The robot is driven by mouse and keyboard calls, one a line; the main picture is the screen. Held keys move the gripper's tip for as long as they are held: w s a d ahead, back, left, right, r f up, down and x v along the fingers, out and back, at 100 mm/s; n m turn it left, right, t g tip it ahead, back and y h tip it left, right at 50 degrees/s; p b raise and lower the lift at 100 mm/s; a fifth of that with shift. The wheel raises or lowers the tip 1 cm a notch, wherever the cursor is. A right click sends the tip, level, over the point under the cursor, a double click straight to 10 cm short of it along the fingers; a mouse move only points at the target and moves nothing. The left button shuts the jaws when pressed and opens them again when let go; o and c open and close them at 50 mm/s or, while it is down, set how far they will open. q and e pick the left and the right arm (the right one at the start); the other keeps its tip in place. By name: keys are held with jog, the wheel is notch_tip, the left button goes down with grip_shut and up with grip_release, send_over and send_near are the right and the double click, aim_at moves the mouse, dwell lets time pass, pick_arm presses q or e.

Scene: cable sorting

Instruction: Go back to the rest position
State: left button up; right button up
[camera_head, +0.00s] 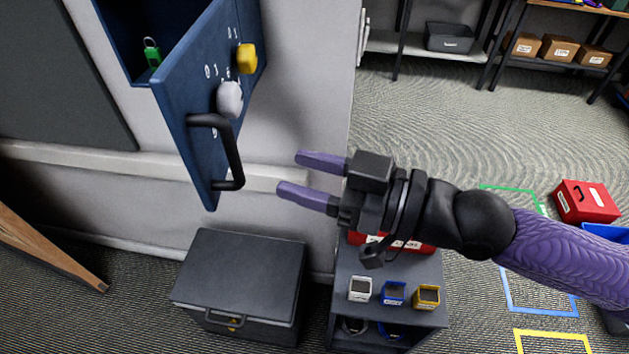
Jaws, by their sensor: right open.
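My right gripper (300,178) is open and empty, its two purple fingers apart and pointing left. It is in the middle of the head view, to the right of a blue cabinet door (190,85) that stands open. The fingertips are apart from the door's black handle (229,155). My purple right arm comes in from the right edge. My left gripper is not in view.
A green padlock (152,52) is inside the cabinet. The door carries a yellow knob (246,58) and a grey knob (230,98). Below are a dark box (245,270) and a small shelf (350,265) with several coloured holders. A red box (586,201) stands at right.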

jog(key=shift+s+d, duration=0.25)
jog(key=shift+d, duration=0.25)
jog(key=shift+w, duration=0.1)
